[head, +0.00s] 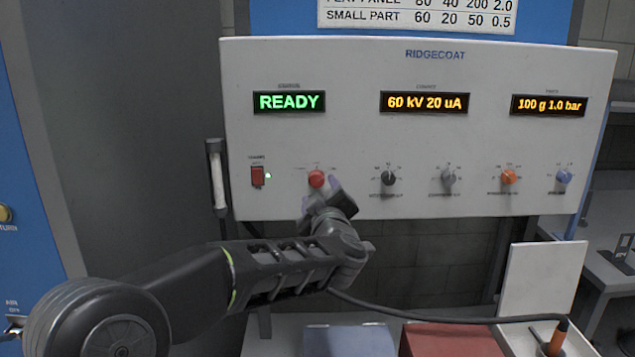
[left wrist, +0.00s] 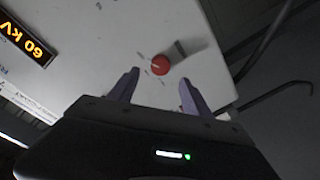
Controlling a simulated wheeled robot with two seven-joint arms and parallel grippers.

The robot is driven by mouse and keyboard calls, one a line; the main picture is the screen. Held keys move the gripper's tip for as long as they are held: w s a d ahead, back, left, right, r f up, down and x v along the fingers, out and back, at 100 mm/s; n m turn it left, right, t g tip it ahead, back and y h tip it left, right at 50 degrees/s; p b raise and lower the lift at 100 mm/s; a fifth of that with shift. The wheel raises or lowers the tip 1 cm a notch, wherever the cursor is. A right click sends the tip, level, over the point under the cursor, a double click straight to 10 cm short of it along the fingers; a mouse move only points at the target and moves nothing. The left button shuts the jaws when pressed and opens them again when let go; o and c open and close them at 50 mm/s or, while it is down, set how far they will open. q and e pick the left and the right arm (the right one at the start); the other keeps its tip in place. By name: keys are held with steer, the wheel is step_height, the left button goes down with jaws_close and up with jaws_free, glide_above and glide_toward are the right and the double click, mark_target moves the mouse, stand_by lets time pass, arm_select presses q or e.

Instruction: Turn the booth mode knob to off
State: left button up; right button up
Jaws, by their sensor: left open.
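The panel (head: 420,135) carries a row of knobs. The red knob (head: 317,178) is on its left part, and the small lettering around it is too fine to read, so I cannot confirm its name or setting. My left gripper (head: 321,196) is just below and in front of the red knob, fingers pointing up to the panel. In the left wrist view the red knob (left wrist: 160,64) lies beyond the open fingers (left wrist: 158,90), roughly centred between them and apart from both. My right gripper is not in view.
The green display (head: 289,102) reads READY. A vertical handle (head: 216,180) stands at the panel's left edge.

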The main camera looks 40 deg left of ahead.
mark_target(317, 181)
arm_select(q)
steer(key=p+x, duration=0.1)
steer(key=x, duration=0.5)
steer(key=shift+w+a, duration=0.2)
jaws_close()
stand_by(0.4)
